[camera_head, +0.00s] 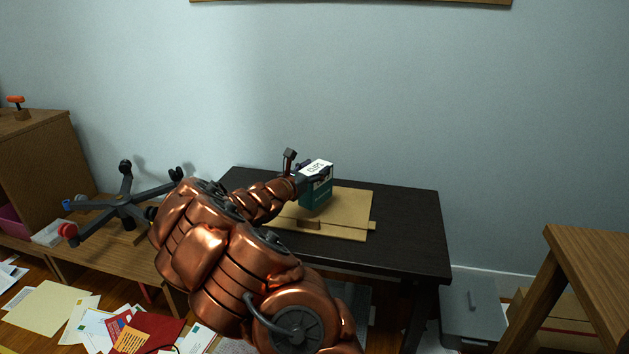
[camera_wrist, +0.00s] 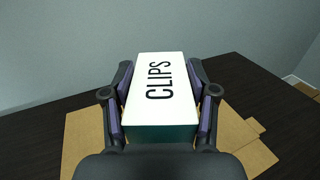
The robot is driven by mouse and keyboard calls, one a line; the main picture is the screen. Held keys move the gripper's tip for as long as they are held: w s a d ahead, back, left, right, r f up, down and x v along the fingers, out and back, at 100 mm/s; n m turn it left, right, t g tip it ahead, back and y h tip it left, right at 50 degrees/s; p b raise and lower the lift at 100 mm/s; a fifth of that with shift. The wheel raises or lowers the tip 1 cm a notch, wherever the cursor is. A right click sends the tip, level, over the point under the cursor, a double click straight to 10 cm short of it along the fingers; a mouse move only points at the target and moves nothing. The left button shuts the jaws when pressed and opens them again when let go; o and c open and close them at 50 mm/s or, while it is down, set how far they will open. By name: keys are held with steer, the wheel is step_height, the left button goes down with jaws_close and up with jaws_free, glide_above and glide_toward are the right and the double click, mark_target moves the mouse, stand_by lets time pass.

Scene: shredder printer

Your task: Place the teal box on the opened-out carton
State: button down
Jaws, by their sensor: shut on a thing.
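The teal box (camera_head: 316,191) has a white top marked CLIPS; in the wrist view its white top (camera_wrist: 160,85) fills the space between the fingers. My gripper (camera_head: 311,176) is shut on the box from both sides, and it also shows in the wrist view (camera_wrist: 160,100). The opened-out carton (camera_head: 350,212) is a flat tan sheet on the dark table. In the wrist view the carton (camera_wrist: 232,125) spreads out below and around the box. The box is over the carton; whether its underside touches the carton cannot be told. My arm hides the carton's left part.
The dark table (camera_head: 410,222) stands against the wall, with bare top to the right of the carton. A wooden stool or table (camera_head: 590,260) is at the right. An upturned chair base (camera_head: 124,203) lies on a low wooden unit at the left. Papers (camera_head: 60,308) litter the floor.

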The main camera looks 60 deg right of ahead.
steer(key=shift+f+b, duration=0.5)
steer(key=shift+f, duration=1.05)
steer(key=shift+f, duration=0.1)
steer(key=shift+c, duration=1)
jaws_free()
steer(key=shift+a, duration=0.2)
steer(key=a+p, duration=0.3)
steer(key=a, duration=0.8)
steer(key=shift+w+a, duration=0.2)
steer(key=shift+a, duration=0.15)
